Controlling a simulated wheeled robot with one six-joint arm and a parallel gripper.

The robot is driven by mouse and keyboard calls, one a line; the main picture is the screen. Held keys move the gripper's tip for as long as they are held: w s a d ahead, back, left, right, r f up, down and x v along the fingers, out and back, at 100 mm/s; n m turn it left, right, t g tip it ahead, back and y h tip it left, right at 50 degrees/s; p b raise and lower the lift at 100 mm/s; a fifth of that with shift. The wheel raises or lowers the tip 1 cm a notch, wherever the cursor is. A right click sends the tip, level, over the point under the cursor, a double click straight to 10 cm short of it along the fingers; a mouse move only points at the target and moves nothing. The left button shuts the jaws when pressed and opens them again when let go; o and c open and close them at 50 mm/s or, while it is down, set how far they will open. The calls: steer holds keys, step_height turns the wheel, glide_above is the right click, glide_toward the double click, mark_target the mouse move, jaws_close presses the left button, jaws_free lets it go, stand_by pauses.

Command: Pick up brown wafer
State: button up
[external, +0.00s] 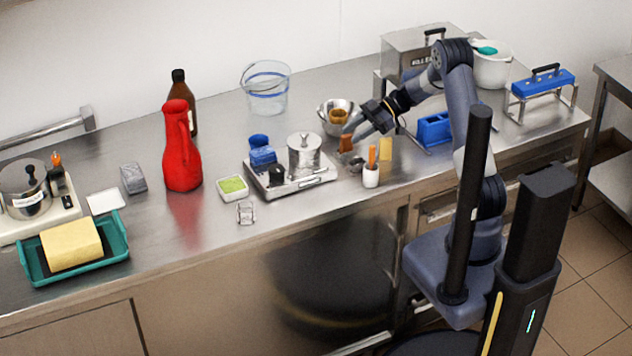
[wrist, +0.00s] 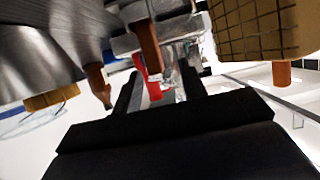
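The brown wafer (external: 346,143) is a small reddish-brown piece near the counter's front right, just below and beside the tips of my gripper (external: 353,129). In the wrist view, a narrow brown piece (wrist: 148,45) stands just beyond my gripper (wrist: 160,84); it looks like the same wafer seen edge-on. My dark fingers are apart, with a gap through which a red shape shows. I see nothing held between them. Whether a finger touches the wafer is unclear. A tan wafer (external: 386,148) stands to the right; its gridded face fills the wrist view's upper right (wrist: 260,30).
A metal bowl (external: 328,122) with a brown item stands behind the wafer. A white cup (external: 371,177) with an orange stick is in front. A blue block (external: 434,131) stands right.

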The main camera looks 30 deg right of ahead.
mark_target(341, 140)
steer(key=p+x, duration=0.1)
steer(key=x, duration=0.4)
steer(key=shift+w, duration=0.15)
steer(key=shift+c, duration=0.4)
jaws_close()
